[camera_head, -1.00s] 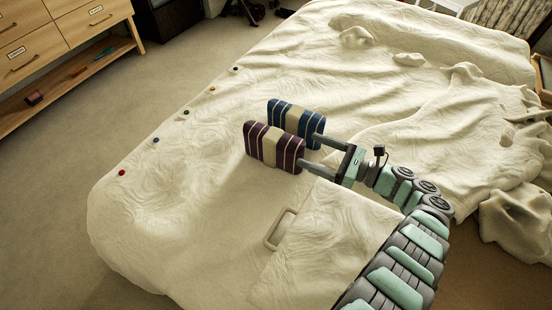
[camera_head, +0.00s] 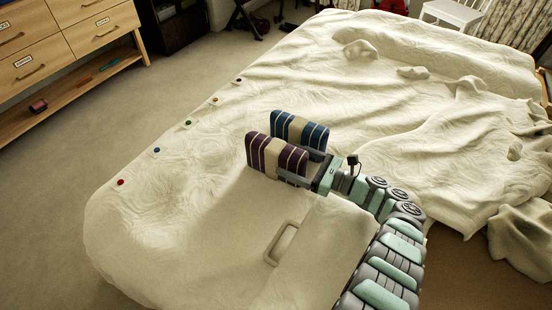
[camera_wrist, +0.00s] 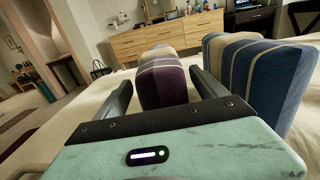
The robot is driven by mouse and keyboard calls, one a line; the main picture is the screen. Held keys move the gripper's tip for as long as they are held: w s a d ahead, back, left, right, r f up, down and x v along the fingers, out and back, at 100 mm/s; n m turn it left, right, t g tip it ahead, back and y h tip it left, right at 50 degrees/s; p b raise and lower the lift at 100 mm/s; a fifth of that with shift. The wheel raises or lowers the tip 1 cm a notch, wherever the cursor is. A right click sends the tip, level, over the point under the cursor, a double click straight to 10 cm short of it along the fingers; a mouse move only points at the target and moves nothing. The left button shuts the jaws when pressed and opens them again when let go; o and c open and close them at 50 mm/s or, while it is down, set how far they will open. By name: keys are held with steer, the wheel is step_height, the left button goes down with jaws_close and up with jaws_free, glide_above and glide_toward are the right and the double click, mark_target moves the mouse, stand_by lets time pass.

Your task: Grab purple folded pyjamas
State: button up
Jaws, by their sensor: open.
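The purple folded pyjamas (camera_head: 262,153), with pale stripes and a cream band, stand upright on the bed. In the wrist view the purple bundle (camera_wrist: 162,80) sits between the two dark fingers of my gripper (camera_wrist: 165,92). My gripper (camera_head: 297,168) is open. In the head view its near finger passes in front of the bundle's right end. I cannot tell whether either finger touches the cloth. Blue folded pyjamas (camera_head: 300,127) stand just behind the purple ones; they also show right of the right finger in the wrist view (camera_wrist: 275,78).
The bed (camera_head: 170,220) has a rumpled cream cover with several small coloured buttons along its left edge. A cream handle (camera_head: 281,245) lies in front of the bundles. A wooden drawer unit (camera_head: 70,40) stands at the back left. The bed left of the bundles is clear.

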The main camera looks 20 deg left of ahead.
mark_target(283, 156)
steer(key=a, duration=0.3)
steer(key=shift+w+a+r, duration=0.15)
steer(key=shift+w+a, duration=0.05)
steer(key=shift+a, duration=0.15)
steer(key=shift+d, duration=0.1)
steer(key=shift+c, duration=0.5)
jaws_close()
